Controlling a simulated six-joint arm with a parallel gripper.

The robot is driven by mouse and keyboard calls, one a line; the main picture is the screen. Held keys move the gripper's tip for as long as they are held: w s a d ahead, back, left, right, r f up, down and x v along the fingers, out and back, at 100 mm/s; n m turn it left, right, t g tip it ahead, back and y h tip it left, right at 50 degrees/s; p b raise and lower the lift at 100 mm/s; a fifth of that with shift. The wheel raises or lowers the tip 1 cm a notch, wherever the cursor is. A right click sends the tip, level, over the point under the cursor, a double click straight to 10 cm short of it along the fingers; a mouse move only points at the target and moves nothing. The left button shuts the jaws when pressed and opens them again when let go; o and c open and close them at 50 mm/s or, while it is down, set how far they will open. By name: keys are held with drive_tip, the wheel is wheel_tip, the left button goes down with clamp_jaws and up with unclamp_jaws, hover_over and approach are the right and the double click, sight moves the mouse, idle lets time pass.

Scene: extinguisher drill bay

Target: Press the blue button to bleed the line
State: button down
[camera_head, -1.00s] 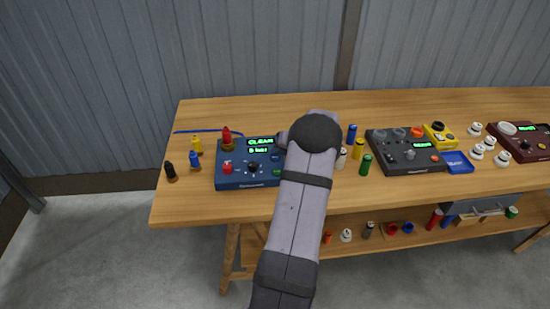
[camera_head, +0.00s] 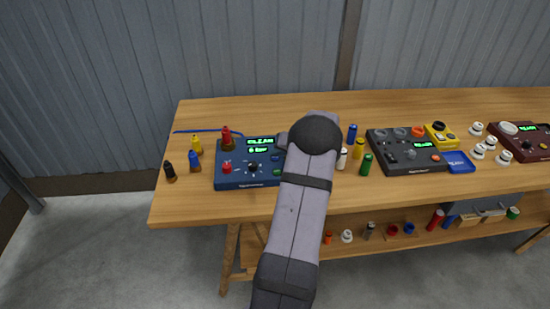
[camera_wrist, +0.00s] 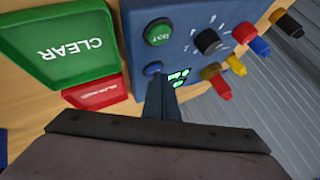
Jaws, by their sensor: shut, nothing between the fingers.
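The blue control box (camera_head: 235,182) stands on the left part of the bench, with a lit green display (camera_head: 260,144). In the wrist view its face (camera_wrist: 190,60) carries a small round blue button (camera_wrist: 153,69) beside a larger green button (camera_wrist: 158,31). My gripper (camera_wrist: 157,82) is shut and empty. Its fingertips are right at the lower edge of the blue button in that view; I cannot tell whether they touch it. In the head view my arm hides the gripper and the blue button.
A green CLEAR sign (camera_wrist: 62,45) and a red sign (camera_wrist: 95,95) lie close beside the box. Black, blue and yellow bottles (camera_head: 196,145) stand to its left, and a red one (camera_head: 227,136) at its back. Small cylinders (camera_head: 367,165) and a dark control box (camera_head: 405,160) are to the right.

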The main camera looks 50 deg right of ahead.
sight(277, 159)
drive_tip(key=shift+f, duration=0.2)
drive_tip(key=shift+r, duration=0.15)
idle(0.3)
drive_tip(key=shift+r, duration=0.75)
drive_tip(key=shift+r+p, duration=1.05)
drive_tip(key=shift+r, duration=1.5)
